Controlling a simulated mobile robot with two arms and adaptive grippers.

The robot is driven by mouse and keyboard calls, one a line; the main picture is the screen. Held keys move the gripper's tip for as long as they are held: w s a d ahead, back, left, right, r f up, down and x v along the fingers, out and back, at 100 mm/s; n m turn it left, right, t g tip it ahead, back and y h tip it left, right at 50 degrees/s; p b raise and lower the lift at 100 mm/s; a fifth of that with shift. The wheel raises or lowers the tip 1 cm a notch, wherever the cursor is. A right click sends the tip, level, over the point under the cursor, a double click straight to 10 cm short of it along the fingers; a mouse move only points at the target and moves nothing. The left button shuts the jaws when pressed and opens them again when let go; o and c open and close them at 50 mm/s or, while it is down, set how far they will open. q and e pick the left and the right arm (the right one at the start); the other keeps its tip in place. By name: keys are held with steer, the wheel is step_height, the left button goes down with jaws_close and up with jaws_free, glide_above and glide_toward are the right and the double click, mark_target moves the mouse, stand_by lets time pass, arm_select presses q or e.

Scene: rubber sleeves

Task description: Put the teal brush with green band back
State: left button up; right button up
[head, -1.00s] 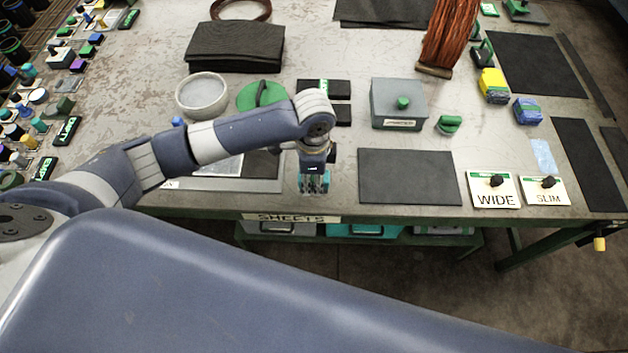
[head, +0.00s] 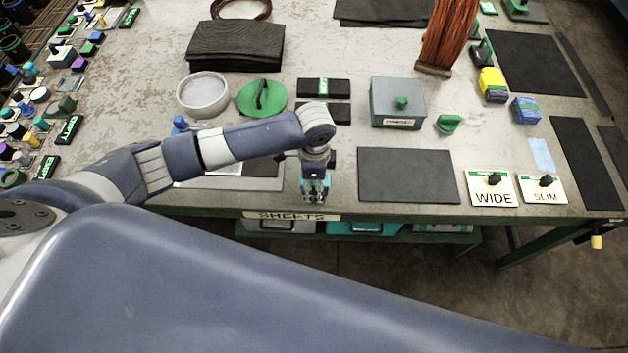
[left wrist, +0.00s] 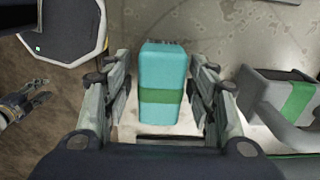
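The teal brush with green band (left wrist: 161,72) shows in the left wrist view between the fingers of my left gripper (left wrist: 160,88). Narrow gaps show between the brush and the fingers, so the gripper is open around it. In the head view my left gripper (head: 315,192) points down near the table's front edge, left of a dark mat. Bits of teal show between its fingers, but most of the brush is hidden there. My right gripper (left wrist: 35,104) shows small at the left of the left wrist view, its fingers apart and empty.
A grey object with a green band (left wrist: 285,98) lies close to the right finger in the left wrist view. The dark mat (head: 408,176) is bare. A grey lidded box (head: 398,106) and the WIDE (head: 492,198) and SLIM (head: 544,194) holders stand to the right.

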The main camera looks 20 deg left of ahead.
arm_select(q)
steer(key=shift+r, duration=0.15)
step_height(320, 180, up, 11)
steer(key=shift+d+r+b, duration=0.1)
steer(key=shift+b, duration=0.45)
steer(key=shift+r, duration=0.4)
